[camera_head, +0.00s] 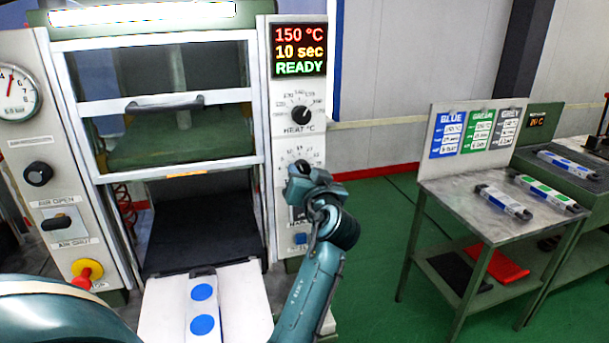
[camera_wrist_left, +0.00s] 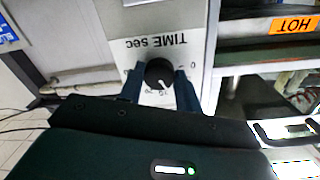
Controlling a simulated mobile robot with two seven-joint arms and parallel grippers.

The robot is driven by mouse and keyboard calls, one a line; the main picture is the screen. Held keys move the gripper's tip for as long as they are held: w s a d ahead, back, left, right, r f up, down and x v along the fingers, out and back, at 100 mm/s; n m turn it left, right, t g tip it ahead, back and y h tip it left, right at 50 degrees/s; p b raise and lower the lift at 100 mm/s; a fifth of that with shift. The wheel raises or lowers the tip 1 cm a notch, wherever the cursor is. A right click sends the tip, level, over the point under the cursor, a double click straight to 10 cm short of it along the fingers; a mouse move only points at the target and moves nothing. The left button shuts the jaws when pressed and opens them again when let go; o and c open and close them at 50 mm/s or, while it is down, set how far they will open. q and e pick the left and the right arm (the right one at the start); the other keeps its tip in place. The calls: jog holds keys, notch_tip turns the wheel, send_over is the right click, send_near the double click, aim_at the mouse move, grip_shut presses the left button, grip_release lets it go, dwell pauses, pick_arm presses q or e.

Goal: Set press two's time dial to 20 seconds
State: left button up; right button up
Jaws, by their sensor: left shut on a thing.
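The press (camera_head: 285,220) stands at the left with a display (camera_head: 299,50) reading 150 °C, 10 sec, READY. My left gripper (camera_head: 300,172) is at the panel below the HEAT dial (camera_head: 300,114) and hides most of the time dial in the head view. In the left wrist view, which is upside down, the black time dial (camera_wrist_left: 159,73) with a white pointer mark sits under the TIME sec label. My left gripper's fingers (camera_wrist_left: 160,88) are on either side of the dial, shut on it. Most of the scale numbers are hidden or too small to read. My right gripper is not in view.
A mould with blue dots (camera_head: 202,308) lies on the white plate (camera_head: 243,300) in front of the press. A side table (camera_head: 462,205) at the right holds moulds and BLUE, GREEN and GREY cards. Green floor lies free between press and table.

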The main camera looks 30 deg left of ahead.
pick_arm(q)
jog(key=m, duration=0.5)
jog(key=shift+r, duration=0.15)
jog(key=m, duration=0.5)
jog(key=shift+m, duration=0.3)
dwell(0.3)
jog(key=o, duration=1)
jog(key=shift+g, duration=0.3)
jog(key=shift+s, duration=0.1)
